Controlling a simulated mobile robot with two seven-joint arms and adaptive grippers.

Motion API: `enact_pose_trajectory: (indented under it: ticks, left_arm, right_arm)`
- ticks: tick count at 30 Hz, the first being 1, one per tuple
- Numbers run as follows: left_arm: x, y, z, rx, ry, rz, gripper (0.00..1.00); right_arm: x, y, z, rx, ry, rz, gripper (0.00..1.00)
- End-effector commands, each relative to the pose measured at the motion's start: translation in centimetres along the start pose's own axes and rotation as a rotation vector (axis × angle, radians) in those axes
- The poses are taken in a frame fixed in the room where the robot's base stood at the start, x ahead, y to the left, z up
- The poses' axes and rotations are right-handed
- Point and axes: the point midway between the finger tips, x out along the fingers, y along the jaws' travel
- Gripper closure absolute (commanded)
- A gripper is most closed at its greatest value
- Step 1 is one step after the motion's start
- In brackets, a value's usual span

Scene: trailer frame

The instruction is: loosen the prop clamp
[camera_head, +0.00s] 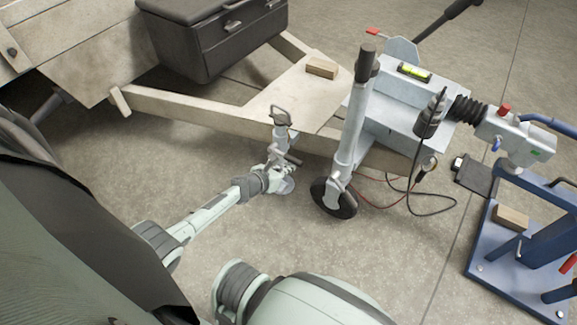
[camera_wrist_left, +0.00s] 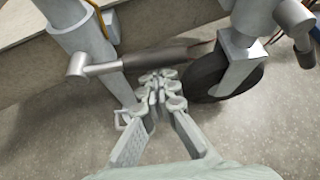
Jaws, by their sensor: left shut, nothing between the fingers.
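A grey prop stand (camera_head: 281,128) stands upright at the trailer frame, with a loop handle on top and a round foot (camera_head: 286,187) on the floor. In the left wrist view its tube (camera_wrist_left: 82,28) is at upper left. A clamp bar with a dark grip (camera_wrist_left: 140,57) crosses in front of the tube; I take it as the prop clamp's handle. My left gripper (camera_head: 277,175) is low beside the prop. In the wrist view its fingers (camera_wrist_left: 161,88) are together and empty, their tips just below the bar's grip; contact cannot be told. My right gripper is out of view.
The jockey wheel (camera_head: 334,197) and its post (camera_head: 354,125) stand close to the right of the prop. The beige trailer frame (camera_head: 180,105) runs behind. Cables (camera_head: 409,205) hang further right, near a blue stand (camera_head: 485,250).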

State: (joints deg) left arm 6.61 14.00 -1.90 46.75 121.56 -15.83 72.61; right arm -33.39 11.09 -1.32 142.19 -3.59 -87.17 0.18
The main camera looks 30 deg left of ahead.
Motion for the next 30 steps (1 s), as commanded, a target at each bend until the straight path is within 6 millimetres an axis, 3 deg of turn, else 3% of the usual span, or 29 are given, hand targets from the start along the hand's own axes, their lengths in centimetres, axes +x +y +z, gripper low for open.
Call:
enact_pose_trajectory:
  ticks: [2,15,30]
  left_arm:
    - [-0.3,0.0,0.7,-0.029,-0.003,-0.017,1.00]
    - [-1.7,0.3,3.2,-0.300,-0.004,-0.176,1.00]
    - [-2.9,1.2,5.1,-0.552,-0.002,-0.326,1.00]
  right_arm:
    - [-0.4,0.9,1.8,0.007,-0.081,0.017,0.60]
    - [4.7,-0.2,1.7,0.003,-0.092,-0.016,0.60]
    - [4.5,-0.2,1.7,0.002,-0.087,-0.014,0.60]
